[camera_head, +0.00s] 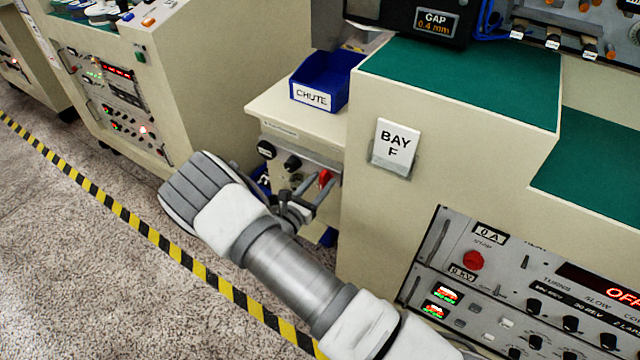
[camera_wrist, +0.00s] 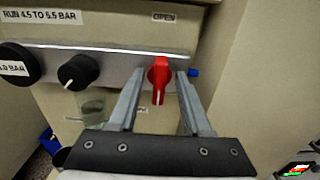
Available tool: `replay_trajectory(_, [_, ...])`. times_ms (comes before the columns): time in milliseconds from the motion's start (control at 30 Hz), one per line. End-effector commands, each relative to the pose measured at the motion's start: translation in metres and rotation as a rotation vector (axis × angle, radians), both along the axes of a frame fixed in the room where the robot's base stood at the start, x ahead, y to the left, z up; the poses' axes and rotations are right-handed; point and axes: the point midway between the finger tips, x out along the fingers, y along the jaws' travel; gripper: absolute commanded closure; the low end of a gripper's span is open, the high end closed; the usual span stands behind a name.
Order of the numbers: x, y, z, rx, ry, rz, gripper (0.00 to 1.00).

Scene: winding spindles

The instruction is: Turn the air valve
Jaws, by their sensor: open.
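The air valve is a red handle (camera_wrist: 159,80) on a grey metal strip, pointing downward in the wrist view, with an "OPEN" label (camera_wrist: 164,17) above it. It also shows in the head view as a small red handle (camera_head: 325,178) on the cabinet front below the blue chute bin. My gripper (camera_wrist: 158,82) is open, with one finger on either side of the red handle. A gap shows between the handle and each finger. In the head view my gripper (camera_head: 326,188) reaches the cabinet front from the left, and its fingers lie around the handle.
A black knob (camera_wrist: 78,72) and a round black part (camera_wrist: 18,65) sit left of the valve. A blue fitting (camera_wrist: 194,72) is just right of it. The blue "CHUTE" bin (camera_head: 325,82) stands above. The "BAY F" cabinet (camera_head: 345,215) rises close on the right.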

Motion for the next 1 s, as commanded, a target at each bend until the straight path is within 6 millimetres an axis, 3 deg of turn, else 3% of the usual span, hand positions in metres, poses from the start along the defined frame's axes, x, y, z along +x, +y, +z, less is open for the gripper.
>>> replay_trajectory(233, [0.0009, -0.0005, 0.0003, 0.0, 0.0, 0.0, 0.51])
replay_trajectory(500, [0.0006, -0.0003, 0.0001, 0.001, -0.001, 0.0, 0.98])
replay_trajectory(533, [0.0006, -0.0003, 0.0001, 0.0, 0.0, 0.0, 1.0])
replay_trajectory(1000, [0.0003, -0.0004, -0.0002, 0.027, -0.018, 0.0, 1.0])
